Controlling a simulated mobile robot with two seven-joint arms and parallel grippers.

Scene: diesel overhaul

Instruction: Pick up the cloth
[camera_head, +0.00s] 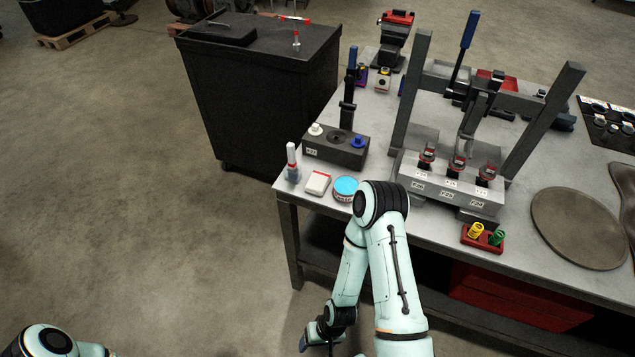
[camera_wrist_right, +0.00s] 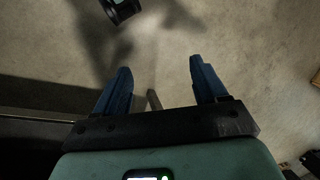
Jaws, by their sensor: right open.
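A small white flat square thing (camera_head: 318,182) lies at the near left corner of the workbench, between a small bottle and a round blue-topped tin. It may be the folded cloth; I cannot tell for sure. My right gripper (camera_head: 318,337) is low at the bottom of the head view, in front of the bench and well away from the white thing. In the right wrist view the right gripper (camera_wrist_right: 160,80) is open and empty, with its two blue fingers apart over bare floor. Only part of my left arm shows, at the bottom left; its gripper is out of view.
The workbench (camera_head: 330,215) carries the bottle (camera_head: 292,163), the blue-topped tin (camera_head: 345,188), a grey block (camera_head: 335,150), an injector stand (camera_head: 450,186) and a red tray (camera_head: 482,238).

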